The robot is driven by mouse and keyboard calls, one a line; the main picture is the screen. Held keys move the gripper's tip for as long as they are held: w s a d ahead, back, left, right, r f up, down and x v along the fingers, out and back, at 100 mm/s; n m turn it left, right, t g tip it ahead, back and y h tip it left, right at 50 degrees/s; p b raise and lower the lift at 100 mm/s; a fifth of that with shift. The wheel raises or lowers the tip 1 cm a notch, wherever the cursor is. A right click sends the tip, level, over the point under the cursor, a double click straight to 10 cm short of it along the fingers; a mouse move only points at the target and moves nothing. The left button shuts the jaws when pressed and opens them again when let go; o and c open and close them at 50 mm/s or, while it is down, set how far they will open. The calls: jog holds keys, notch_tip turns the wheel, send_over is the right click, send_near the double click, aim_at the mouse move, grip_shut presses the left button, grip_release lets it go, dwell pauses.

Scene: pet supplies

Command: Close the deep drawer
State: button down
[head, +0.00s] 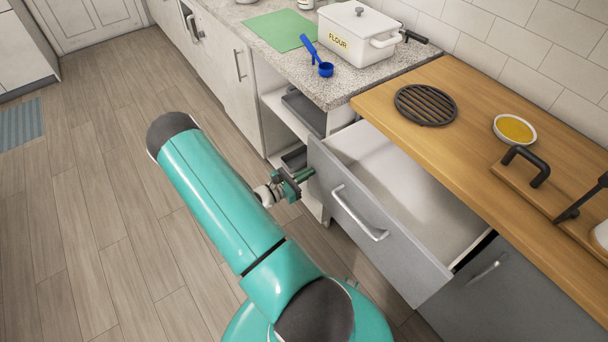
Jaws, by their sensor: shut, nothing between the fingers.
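The deep drawer (378,222) has a grey front with a silver bar handle (358,214). It is pulled out from under the wooden counter, and its pale, empty-looking inside shows. My gripper (306,174) is shut and empty, with its tip close to the far left edge of the drawer front. I cannot tell whether it touches the front. My teal arm extends from the bottom of the view over the floor, left of the drawer.
The wooden counter (464,105) holds a black trivet (425,104) and a yellow-filled bowl (514,129). An open cabinet with shelves stands left of the drawer, under the granite counter (345,83) with a flour box (356,34) and a blue scoop (325,70). The floor (80,200) at left is clear.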

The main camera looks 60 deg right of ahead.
jog(key=x, duration=2)
jog(key=shift+s, duration=0.1)
jog(key=shift+s+d+r, duration=0.1)
jog(key=shift+s+d, duration=0.05)
jog(key=shift+d, duration=0.25)
jog(key=shift+d, duration=0.1)
jog(key=shift+w+a+f, duration=0.2)
jog(key=shift+w+a, duration=0.2)
jog(key=shift+a, duration=0.15)
send_near(352, 148)
jog(key=a, duration=0.1)
jog(key=a+r, duration=0.1)
jog(key=a, duration=0.1)
jog(key=a+r, duration=0.1)
jog(key=shift+w+a, duration=0.4)
